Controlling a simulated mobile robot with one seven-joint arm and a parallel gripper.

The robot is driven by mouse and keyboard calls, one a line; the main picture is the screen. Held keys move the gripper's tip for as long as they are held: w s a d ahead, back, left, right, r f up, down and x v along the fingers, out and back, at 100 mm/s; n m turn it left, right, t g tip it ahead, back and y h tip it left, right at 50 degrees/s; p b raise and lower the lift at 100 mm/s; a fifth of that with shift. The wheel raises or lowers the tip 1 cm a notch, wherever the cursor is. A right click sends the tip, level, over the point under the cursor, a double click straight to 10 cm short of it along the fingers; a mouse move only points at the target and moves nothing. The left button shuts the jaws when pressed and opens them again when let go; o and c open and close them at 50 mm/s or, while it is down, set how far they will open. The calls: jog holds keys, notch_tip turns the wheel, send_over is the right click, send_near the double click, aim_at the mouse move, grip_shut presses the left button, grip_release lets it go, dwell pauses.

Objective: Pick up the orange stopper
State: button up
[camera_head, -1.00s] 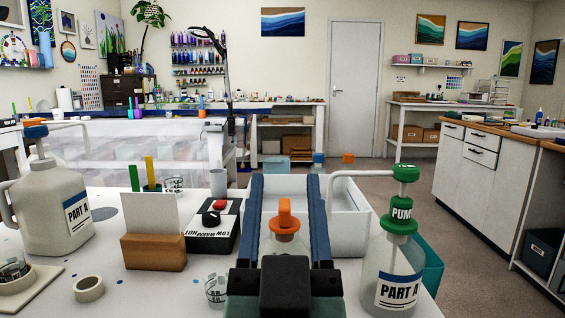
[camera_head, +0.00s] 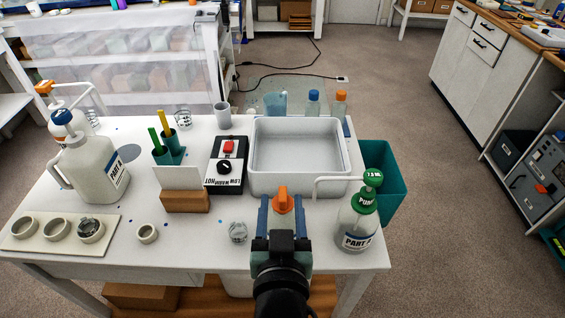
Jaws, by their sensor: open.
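The orange stopper (camera_head: 282,198) shows near the front of the white table, toward its right side, just ahead of my arm's end. It stands up between the two blue fingers of my gripper (camera_head: 283,212). The fingers are open, one on each side of it, with a gap showing. What lies under the stopper is mostly hidden by my gripper, so I cannot tell how it sits there.
A white tray (camera_head: 347,186) lies just beyond. A black control box (camera_head: 217,184), wooden card block (camera_head: 186,200) and small cup (camera_head: 238,232) are to the left.

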aim_at(282, 200)
jog(key=w+f+g+p, duration=0.1)
jog(key=w+p, duration=0.1)
jog(key=p, duration=0.1)
jog(key=w+f+g+p, duration=0.1)
jog(key=f+p, duration=0.1)
jog(key=p, duration=0.2)
jog(key=shift+w, duration=0.35)
jog(key=shift+f+p+x, duration=0.15)
jog(key=shift+f+x, duration=0.05)
jog(key=shift+x, duration=1.2)
jog(key=shift+f+p+x, duration=0.15)
jog(key=shift+f+x, duration=0.1)
jog(key=shift+x, duration=1.15)
jog(key=shift+s+d, duration=0.1)
jog(key=shift+s, duration=0.05)
grip_shut()
